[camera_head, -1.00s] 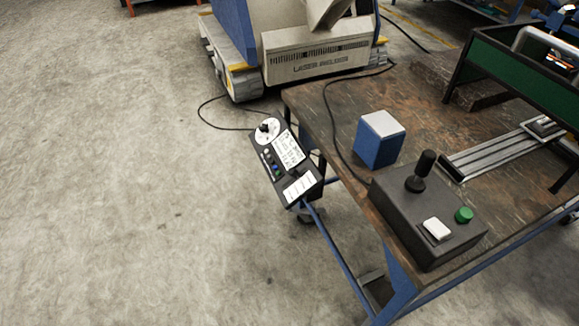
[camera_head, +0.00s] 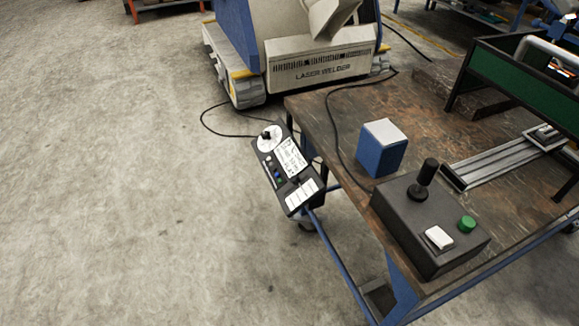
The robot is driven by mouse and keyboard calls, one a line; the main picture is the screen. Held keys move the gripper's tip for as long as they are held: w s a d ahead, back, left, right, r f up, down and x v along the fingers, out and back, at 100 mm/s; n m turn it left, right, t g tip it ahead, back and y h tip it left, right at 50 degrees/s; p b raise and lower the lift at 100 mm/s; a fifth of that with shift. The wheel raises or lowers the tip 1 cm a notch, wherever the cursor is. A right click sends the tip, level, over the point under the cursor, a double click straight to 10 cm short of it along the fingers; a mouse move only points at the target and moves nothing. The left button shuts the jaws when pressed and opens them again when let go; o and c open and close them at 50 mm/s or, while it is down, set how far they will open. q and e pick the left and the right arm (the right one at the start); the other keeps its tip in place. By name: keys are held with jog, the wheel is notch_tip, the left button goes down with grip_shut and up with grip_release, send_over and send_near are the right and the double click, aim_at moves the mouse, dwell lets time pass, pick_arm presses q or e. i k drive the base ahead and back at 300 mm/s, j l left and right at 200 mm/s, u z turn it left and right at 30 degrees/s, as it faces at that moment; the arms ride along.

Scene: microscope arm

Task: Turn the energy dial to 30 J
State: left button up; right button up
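A dark control panel (camera_head: 284,171) hangs at the left edge of the workbench. Its upper end carries a round white dial face with a black knob, the likely energy dial (camera_head: 268,138). The dial's markings and setting are too small to read. Beside the dial is a white label (camera_head: 290,157) with handwriting that I cannot read. Small coloured buttons run along the panel's left side, and a white block of switches (camera_head: 301,194) sits at its lower end. Neither of my grippers is in view.
The workbench (camera_head: 330,125) holds a blue box with a pale top (camera_head: 382,147), a dark joystick box (camera_head: 430,225) with white and green buttons, and a metal rail (camera_head: 505,160). A laser welder (camera_head: 320,68) stands behind. A black cable (camera_head: 215,130) lies on the floor. The left floor is clear.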

aim_at(265, 135)
jog(key=z, duration=0.55)
jog(key=i+j+z, duration=0.1)
jog(key=j+z, duration=0.15)
jog(key=i+j+z, duration=0.1)
jog(key=j+z, duration=0.45)
jog(key=j, duration=0.2)
jog(key=i+j+z, duration=0.1)
jog(key=j+z, duration=0.15)
jog(key=j, duration=1.7)
